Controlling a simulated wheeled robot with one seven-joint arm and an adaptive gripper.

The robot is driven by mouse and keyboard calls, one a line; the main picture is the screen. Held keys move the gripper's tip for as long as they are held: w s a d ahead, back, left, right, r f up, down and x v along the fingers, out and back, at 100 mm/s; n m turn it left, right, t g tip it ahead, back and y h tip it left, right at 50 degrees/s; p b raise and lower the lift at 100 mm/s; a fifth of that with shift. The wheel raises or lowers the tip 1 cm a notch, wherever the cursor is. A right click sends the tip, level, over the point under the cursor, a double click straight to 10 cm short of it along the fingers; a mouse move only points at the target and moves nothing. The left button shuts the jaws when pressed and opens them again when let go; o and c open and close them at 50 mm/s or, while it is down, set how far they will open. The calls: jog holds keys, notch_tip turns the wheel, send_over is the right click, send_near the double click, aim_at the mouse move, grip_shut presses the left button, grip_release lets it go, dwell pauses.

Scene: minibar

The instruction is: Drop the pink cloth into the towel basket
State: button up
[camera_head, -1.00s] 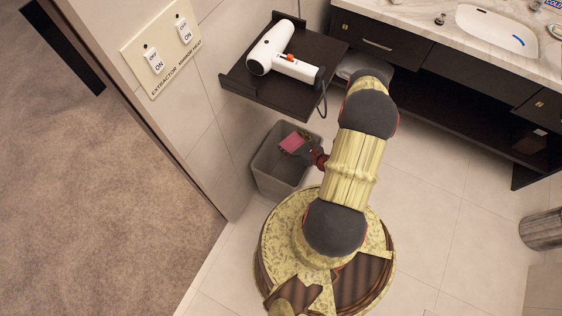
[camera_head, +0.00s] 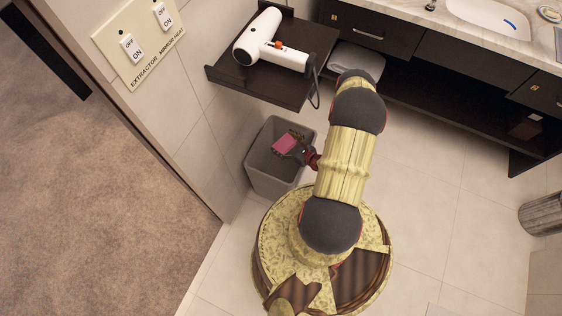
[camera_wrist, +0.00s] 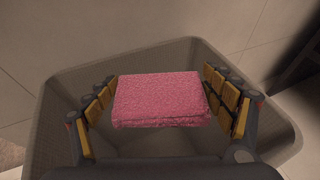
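The pink cloth (camera_head: 285,145) is a small folded rectangle. The towel basket (camera_head: 262,165) is a grey, open-topped bin on the floor. The cloth is over its opening, and in the wrist view the basket's walls (camera_wrist: 60,85) surround the cloth and fingers. I cannot tell exactly how high the cloth is relative to the rim. The basket's floor is mostly hidden.
A dark shelf (camera_head: 285,84) with a white hair dryer (camera_head: 258,36) juts from the wall above and behind the basket. A dark vanity (camera_head: 420,52) stands at the upper right, with a folded light towel (camera_head: 357,60) on its lower shelf.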

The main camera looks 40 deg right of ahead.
jog(key=o, duration=0.4)
jog(key=shift+o, duration=0.2)
jog(key=v, duration=1.2)
dwell(0.4)
